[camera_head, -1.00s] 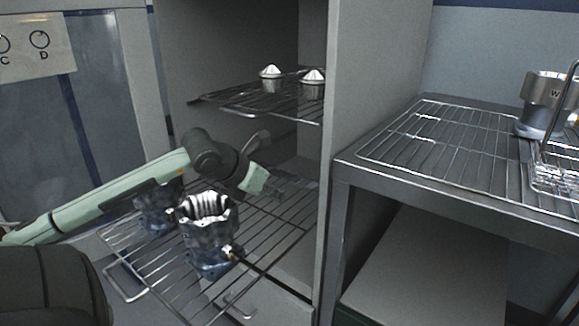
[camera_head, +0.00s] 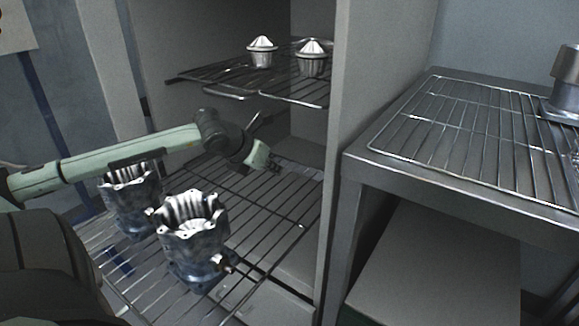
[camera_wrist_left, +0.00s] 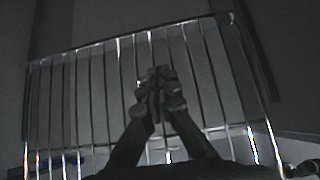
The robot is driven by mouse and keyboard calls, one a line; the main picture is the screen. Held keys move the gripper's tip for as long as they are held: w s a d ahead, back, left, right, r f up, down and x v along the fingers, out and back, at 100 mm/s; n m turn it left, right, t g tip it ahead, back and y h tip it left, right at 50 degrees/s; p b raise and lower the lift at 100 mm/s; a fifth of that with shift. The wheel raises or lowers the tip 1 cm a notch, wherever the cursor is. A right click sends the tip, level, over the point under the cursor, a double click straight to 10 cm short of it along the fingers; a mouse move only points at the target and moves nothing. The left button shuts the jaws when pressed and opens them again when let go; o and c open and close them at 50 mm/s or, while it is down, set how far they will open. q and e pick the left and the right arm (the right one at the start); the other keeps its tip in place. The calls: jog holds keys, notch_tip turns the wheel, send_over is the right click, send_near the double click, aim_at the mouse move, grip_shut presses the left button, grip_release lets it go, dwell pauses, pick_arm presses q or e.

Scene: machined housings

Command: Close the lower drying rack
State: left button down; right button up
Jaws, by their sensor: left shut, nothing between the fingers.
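The lower drying rack (camera_head: 262,215) is a wire shelf pulled well out of the grey cabinet, its front part sticking out toward me. Two dark machined housings with toothed rims stand on its outer part, the nearer housing (camera_head: 193,240) and the other housing (camera_head: 130,200) to its left. My left gripper (camera_head: 274,164) reaches over the housings into the cabinet, above the rear part of the rack. In the left wrist view its fingers (camera_wrist_left: 157,95) are shut and empty over the rack's wires (camera_wrist_left: 90,95). Whether they touch the rack I cannot tell. My right gripper is out of view.
The upper rack (camera_head: 215,75) holds two small metal parts (camera_head: 311,60). The cabinet side wall (camera_head: 375,80) stands right of the lower rack. Beyond it a metal table (camera_head: 352,170) carries another wire rack (camera_head: 460,120) and a metal housing (camera_head: 566,85).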

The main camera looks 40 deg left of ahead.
aim_at(296, 169)
pick_arm(q)
jog(key=b+x, duration=0.1)
jog(key=x, duration=0.3)
jog(key=shift+w+a, duration=0.1)
jog(key=shift+w, duration=0.15)
jog(key=shift+w+r, duration=0.1)
jog(key=shift+w, duration=0.9)
jog(key=shift+w+a+p, duration=0.15)
jog(key=shift+w+p, duration=0.2)
jog(key=shift+w, duration=0.45)
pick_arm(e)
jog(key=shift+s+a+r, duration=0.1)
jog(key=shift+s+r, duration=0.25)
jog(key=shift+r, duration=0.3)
